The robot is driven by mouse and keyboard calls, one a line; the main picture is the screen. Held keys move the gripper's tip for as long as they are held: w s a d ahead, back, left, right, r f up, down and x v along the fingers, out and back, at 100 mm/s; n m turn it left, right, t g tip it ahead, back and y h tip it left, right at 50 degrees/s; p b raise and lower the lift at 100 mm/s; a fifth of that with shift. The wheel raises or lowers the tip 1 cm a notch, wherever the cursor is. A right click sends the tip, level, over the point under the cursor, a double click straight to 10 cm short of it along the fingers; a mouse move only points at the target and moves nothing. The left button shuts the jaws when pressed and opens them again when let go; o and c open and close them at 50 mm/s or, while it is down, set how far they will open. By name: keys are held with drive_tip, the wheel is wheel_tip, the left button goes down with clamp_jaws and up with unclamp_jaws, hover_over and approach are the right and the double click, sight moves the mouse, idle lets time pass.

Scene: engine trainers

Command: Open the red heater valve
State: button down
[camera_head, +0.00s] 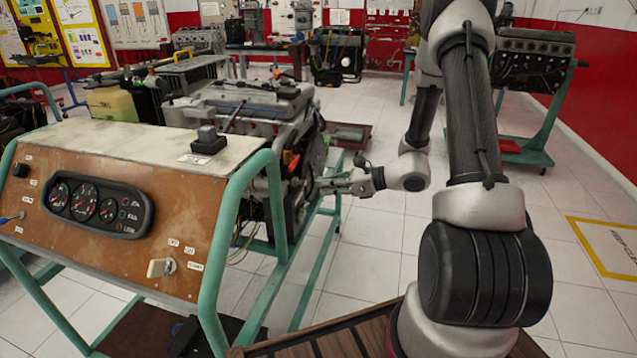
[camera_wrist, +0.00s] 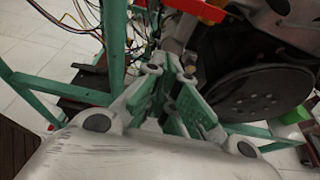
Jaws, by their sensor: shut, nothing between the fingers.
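A red-orange part (camera_head: 291,162), which looks like the heater valve's handle, is on the near right side of the engine (camera_head: 265,105). In the wrist view a flat red part (camera_wrist: 197,9) shows at the top edge, partly cut off. My gripper (camera_head: 322,183) reaches in from the right beside the engine, a little below and to the right of the red part. In the wrist view its fingertips (camera_wrist: 172,62) are together and empty, pointing below the red part with a visible gap. Whether they touch any engine part cannot be told.
A teal frame (camera_head: 226,235) carries the engine and a brown instrument panel (camera_head: 120,220). A dark round pulley (camera_wrist: 258,95) is close right of my fingers. Loose wires (camera_wrist: 75,18) hang at the upper left.

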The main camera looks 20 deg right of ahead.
sight(294, 163)
drive_tip(key=x, duration=0.9)
drive_tip(key=shift+s+d+r, duration=0.1)
drive_tip(key=shift+s+r, duration=0.1)
drive_tip(key=shift+r, duration=1.95)
